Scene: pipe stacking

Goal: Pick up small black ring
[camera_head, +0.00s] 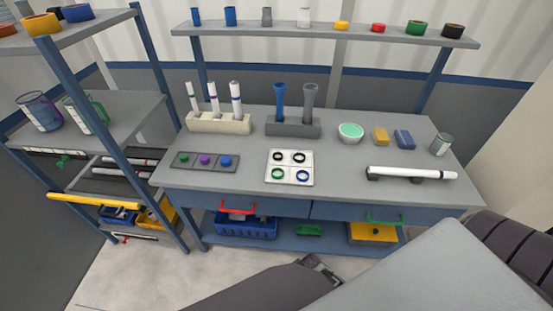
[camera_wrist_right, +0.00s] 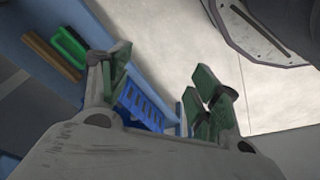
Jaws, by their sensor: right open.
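A white tray (camera_head: 290,182) sits on the middle of the workbench with several rings. Two black rings lie in its back row, a left one (camera_head: 280,156) and a right one (camera_head: 299,157); I cannot tell which is smaller. A green ring (camera_head: 278,174) and a blue ring (camera_head: 302,175) lie in front. My right gripper (camera_wrist_right: 163,78) is open and empty in the right wrist view, away from the tray. Its green-padded fingers are spread above a blue slatted bin. No rings show in that view. My left gripper cannot be made out.
Behind the tray stand a grey holder (camera_head: 292,130) with two pipes and a cream holder (camera_head: 218,126) with several tubes. A dark strip (camera_head: 205,168) with knobs lies left. A white pipe (camera_head: 408,174) lies right. Bench drawers with red and green handles face me.

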